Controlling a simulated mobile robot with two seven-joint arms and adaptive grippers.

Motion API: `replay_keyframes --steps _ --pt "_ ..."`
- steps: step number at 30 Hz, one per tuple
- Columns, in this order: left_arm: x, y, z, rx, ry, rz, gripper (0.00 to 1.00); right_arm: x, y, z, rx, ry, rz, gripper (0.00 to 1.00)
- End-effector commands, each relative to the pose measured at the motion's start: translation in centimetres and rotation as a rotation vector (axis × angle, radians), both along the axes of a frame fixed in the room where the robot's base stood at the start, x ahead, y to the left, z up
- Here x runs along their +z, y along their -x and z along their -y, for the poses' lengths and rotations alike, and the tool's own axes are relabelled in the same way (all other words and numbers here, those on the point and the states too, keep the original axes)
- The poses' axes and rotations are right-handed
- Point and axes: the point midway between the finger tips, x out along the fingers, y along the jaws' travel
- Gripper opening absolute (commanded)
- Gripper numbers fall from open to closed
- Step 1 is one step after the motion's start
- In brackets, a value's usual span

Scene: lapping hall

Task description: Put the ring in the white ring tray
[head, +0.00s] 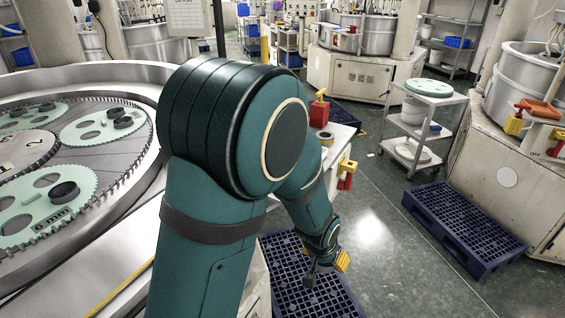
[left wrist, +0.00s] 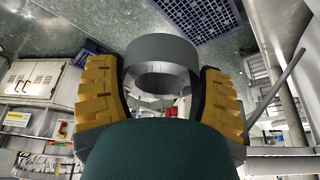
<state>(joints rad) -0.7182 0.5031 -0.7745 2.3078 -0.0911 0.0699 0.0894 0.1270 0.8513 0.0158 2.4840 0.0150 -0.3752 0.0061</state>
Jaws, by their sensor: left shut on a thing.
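A thick grey ring (left wrist: 163,47) is between the yellow-padded fingers of my left gripper (left wrist: 160,72) in the left wrist view. The gripper is shut on the ring, one finger on each side of it. In the head view my left gripper (head: 341,261) is small and low, above a blue pallet, at the far end of my green arm. I cannot make out the held ring there. I cannot make out a white ring tray in either view; my arm covers much of the middle. My right gripper is not in view.
A lapping machine with a toothed rim (head: 133,101) and green carriers holding dark rings fills the left. A white bench (head: 340,137) with a red bottle (head: 319,110) stands behind my arm. A white trolley (head: 411,155) and blue pallet (head: 463,226) are right; open floor lies between.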

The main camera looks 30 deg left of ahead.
Motion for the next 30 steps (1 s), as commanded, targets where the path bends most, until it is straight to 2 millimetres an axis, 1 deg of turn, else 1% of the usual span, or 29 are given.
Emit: replay_keyframes --steps 10,26,30 --pt "-0.2 0.3 0.0 -0.003 0.001 0.002 0.27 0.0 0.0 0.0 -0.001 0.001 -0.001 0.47" --pt "0.5 -0.6 -0.5 0.011 0.002 0.004 0.27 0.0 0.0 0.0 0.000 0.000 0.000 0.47" --pt "1.6 -0.6 -1.9 0.019 0.004 0.006 0.27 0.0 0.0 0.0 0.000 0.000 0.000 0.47"
